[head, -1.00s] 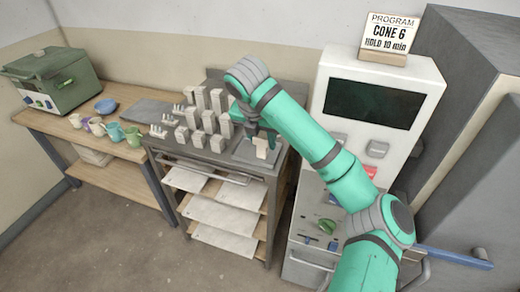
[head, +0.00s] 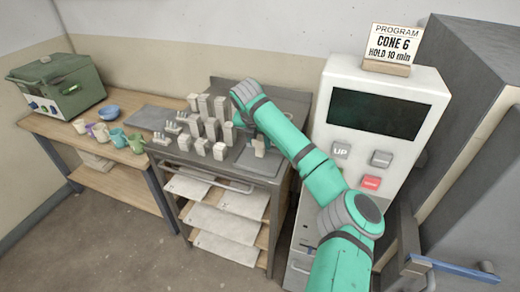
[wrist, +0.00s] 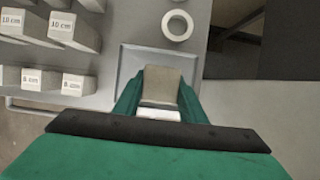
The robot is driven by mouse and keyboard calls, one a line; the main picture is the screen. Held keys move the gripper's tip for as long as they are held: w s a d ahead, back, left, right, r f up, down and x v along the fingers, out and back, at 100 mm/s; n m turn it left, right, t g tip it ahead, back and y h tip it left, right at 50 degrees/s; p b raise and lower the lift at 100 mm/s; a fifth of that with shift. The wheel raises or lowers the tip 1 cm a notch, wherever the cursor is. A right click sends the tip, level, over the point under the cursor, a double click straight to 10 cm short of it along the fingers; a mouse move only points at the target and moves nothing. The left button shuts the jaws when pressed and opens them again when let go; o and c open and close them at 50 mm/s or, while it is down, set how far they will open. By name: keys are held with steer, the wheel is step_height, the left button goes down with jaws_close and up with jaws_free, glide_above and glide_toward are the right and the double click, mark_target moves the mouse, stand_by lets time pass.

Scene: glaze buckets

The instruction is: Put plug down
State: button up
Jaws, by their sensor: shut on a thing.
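My gripper (wrist: 158,97) points down over the grey square tray (wrist: 132,62) and is shut on the plug, a small pale beige block (wrist: 161,84). In the head view the plug (head: 259,148) shows under my wrist, at or just above the tray (head: 257,165) on the right of the metal table. I cannot tell whether its underside touches the tray. My fingers hide the plug's sides.
Several pale posts (head: 212,128), some marked in cm, stand left of the tray. The white control cabinet (head: 385,80) is close on the right. Cups and a bowl (head: 108,111) stand on the wooden bench further left.

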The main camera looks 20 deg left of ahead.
mark_target(259, 149)
steer(key=shift+w+a+f, duration=0.25)
steer(key=shift+w+f, duration=0.05)
steer(key=shift+f, duration=1.6)
steer(key=o, duration=1.1)
steer(key=v, duration=1.2)
steer(key=shift+d, duration=0.1)
